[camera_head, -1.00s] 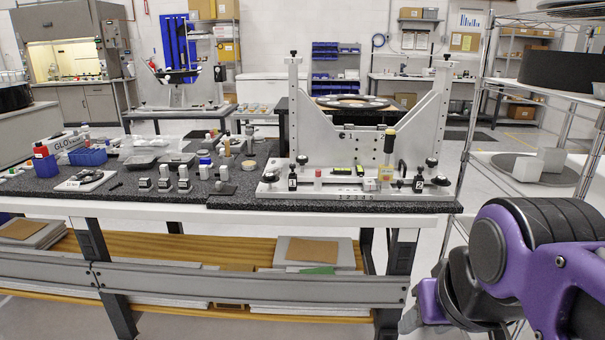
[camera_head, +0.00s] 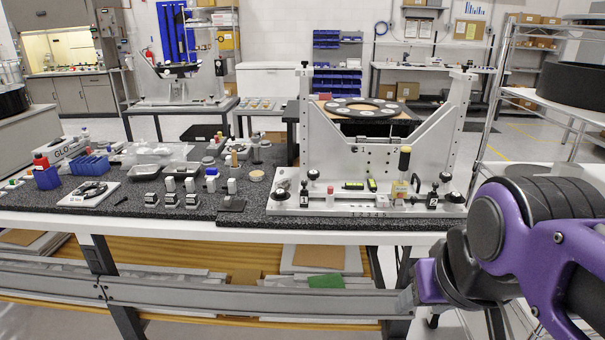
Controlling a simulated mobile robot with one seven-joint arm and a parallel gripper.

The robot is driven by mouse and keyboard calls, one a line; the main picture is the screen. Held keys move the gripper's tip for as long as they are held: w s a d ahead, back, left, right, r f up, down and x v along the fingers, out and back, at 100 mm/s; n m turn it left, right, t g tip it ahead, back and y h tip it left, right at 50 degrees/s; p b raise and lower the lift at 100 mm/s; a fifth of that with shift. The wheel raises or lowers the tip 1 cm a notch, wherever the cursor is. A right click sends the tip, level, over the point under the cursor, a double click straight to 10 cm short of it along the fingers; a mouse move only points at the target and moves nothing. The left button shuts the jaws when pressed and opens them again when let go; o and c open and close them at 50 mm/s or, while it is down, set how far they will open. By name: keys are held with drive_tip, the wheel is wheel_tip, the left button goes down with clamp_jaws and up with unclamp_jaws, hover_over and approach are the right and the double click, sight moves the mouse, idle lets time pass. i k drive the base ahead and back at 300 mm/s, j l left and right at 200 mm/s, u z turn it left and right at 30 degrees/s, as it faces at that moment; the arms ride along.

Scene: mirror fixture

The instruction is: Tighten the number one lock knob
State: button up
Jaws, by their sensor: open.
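The mirror fixture (camera_head: 330,150) is a pale metal frame holding a dark ring (camera_head: 362,109). On its base, a black-topped knob (camera_head: 304,186) stands at the left above a dark label with a white mark, possibly a 1. A similar labelled knob (camera_head: 432,199) stands at the right. Small figures run along the base's front edge, too small to match to knobs. My gripper (camera_head: 420,283) is at the lower right, in front of the bench and below its top, well away from both knobs. It is open and appears empty; my arm partly hides it.
The dark bench top (camera_head: 125,205) carries blue bins (camera_head: 90,166), small bottles and several square blocks left of the fixture. A wire shelf (camera_head: 497,100) rises at the right. Floor shows between shelf and bench.

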sight(280, 195)
drive_tip(key=i+j, duration=0.7)
